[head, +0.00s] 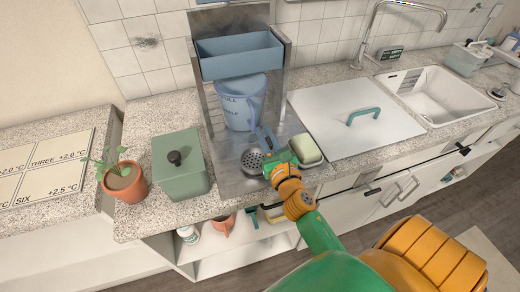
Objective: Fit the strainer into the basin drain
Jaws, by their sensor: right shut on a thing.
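A round perforated metal piece (252,160), which looks like the strainer, is at the left of my right gripper, low over or on the metal tray surface. My right gripper (272,161) is shut at its edge, with a blue handle-like part (266,139) close by. The fingers partly hide the contact, and I cannot tell whether the piece is lifted. The white basin (445,98) is set in the counter at the right. Its drain cannot be made out clearly. My left gripper is not in view.
A pale green block in a dish (304,150) stands right beside the gripper. A blue bucket (240,105) is behind it. A green lidded box (180,168) and a potted plant (124,180) stand left. A white cover with a teal handle (355,118) lies between gripper and basin.

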